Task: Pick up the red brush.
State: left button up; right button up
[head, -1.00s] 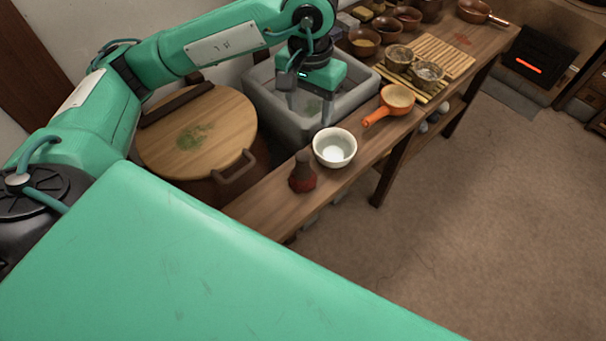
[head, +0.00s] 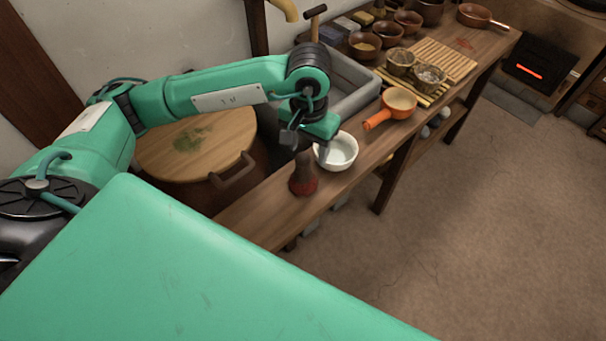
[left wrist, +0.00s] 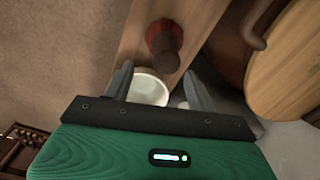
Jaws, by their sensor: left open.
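The red brush (head: 303,184) stands upright near the front end of the wooden bench, its dark brown handle up and its red part at the bottom. It also shows in the left wrist view (left wrist: 160,38), ahead of the fingers. My left gripper (head: 310,149) is open and empty, above the bench at the brush and the white bowl, and partly hides both in the head view. In the left wrist view its fingertips (left wrist: 157,72) are apart, with the brush handle's end just beyond them. I cannot tell the exact height gap. My right gripper is not in view.
The white bowl (head: 345,155) stands close beside the brush. An orange-handled pan (head: 398,99) is farther along the bench. A grey stone sink (head: 362,84) and a round wooden lid (head: 170,158) lie behind. Open floor (head: 470,230) is to the right.

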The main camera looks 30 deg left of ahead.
aim_at(302, 158)
pick_arm(q)
jog(key=f, duration=0.2)
jog(key=s+f+p, duration=0.1)
jog(key=f, duration=0.1)
jog(key=shift+a, duration=0.4)
jog(key=shift+w+f, duration=0.1)
jog(key=shift+f, duration=0.5)
grip_shut()
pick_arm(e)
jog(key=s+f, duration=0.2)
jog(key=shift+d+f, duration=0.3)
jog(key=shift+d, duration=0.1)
